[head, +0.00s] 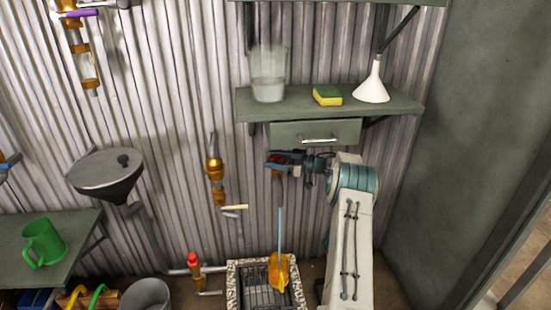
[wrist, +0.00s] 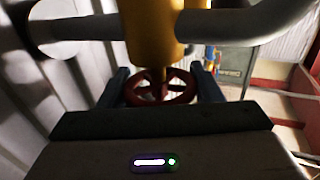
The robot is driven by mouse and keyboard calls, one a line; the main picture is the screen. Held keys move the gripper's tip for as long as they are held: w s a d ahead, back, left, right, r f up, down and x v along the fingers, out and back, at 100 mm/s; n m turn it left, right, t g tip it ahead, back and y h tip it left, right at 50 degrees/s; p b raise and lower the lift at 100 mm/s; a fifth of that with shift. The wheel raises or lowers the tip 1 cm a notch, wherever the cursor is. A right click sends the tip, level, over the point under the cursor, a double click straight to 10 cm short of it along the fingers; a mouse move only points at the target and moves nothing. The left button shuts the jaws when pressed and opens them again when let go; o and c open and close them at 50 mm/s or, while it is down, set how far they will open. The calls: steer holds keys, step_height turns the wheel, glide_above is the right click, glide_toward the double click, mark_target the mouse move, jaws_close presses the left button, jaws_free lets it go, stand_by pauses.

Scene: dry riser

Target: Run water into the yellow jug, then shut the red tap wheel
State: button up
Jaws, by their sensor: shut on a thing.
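My gripper (head: 280,162) is under the wall shelf, in front of the corrugated wall. It is shut on the red tap wheel (wrist: 160,91), which sits between its two dark fingers in the wrist view. The wheel is below a brass-yellow valve body (wrist: 150,28) with grey pipe on both sides. In the head view the tap is largely hidden by my gripper. A thin pale-blue stream of water (head: 280,230) falls below the gripper into the yellow jug (head: 279,275). The jug stands on the floor grate. Its water level cannot be made out.
The grate (head: 235,290) has a pebbled rim. A shelf (head: 390,105) holds a clear container (head: 268,75), a sponge (head: 327,95) and a white funnel (head: 372,82); a drawer (head: 315,133) hangs beneath. Other brass taps (head: 214,168) are at left. A green jug (head: 43,242) stands on a bench.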

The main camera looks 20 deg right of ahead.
steer(key=shift+n+g+y, duration=0.4)
steer(key=shift+g, duration=0.1)
steer(key=o, duration=1)
steer(key=p+v, duration=0.1)
steer(key=v, duration=1.2)
steer(key=shift+s+d, duration=0.3)
